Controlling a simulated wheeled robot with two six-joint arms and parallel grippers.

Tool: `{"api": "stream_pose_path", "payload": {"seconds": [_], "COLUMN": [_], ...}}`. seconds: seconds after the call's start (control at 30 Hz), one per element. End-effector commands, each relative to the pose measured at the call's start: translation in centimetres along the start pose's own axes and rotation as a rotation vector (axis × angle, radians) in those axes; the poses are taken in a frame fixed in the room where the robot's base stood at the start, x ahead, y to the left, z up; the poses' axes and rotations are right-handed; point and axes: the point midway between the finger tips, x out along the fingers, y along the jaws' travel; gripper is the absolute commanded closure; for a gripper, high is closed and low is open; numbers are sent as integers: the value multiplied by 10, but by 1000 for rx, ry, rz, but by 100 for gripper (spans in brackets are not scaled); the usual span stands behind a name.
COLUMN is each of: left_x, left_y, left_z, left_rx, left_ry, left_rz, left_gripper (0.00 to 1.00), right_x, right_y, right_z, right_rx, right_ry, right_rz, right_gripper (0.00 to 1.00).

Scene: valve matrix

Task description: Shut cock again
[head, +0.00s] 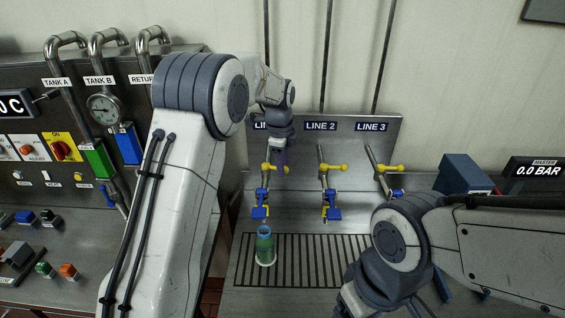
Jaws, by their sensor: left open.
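The LINE 1 cock has a yellow lever (267,167) at the back left of the bench, with a blue clamp-like part (260,210) at its spout. My left gripper (279,163) is open and points down right at this lever. Whether its fingers touch the lever cannot be told, as the gripper hides part of it. The LINE 2 lever (333,168) and LINE 3 lever (389,169) are also yellow and lie crosswise. My right arm enters at the lower right; its gripper is out of the picture.
A slatted drain grate (315,270) covers the bench front. A control panel with TANK A and TANK B pipes and a gauge (103,108) stands at left. A blue box (462,175) and a display reading 0.0 BAR (538,171) stand at right.

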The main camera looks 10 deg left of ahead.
Motion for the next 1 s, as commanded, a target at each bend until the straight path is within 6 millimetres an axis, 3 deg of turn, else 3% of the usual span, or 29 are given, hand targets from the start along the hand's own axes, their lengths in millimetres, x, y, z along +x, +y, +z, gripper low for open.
{"api": "stream_pose_path", "payload": {"seconds": [0.03, 0.13, 0.37, 0.7, 1.0], "left_x": [0, 0, -1, 1, 2], "left_y": [0, 0, -2, -15, -16], "left_z": [0, 0, 0, 1, 2], "left_rx": [0, -1, -33, -264, -280], "left_ry": [0, 0, -6, -53, -56], "left_rz": [0, 0, 1, -1, -2], "left_gripper": [63, 100, 100, 100, 100], "right_x": [0, 0, -3, -17, -16], "right_y": [0, 0, 0, -1, -1], "right_z": [0, 0, 0, -1, -1], "right_rx": [0, 0, 0, -3, -3], "right_ry": [0, 0, 0, 0, 0], "right_rz": [0, 0, 0, 0, 0], "right_gripper": [25, 25, 25, 25, 25]}}
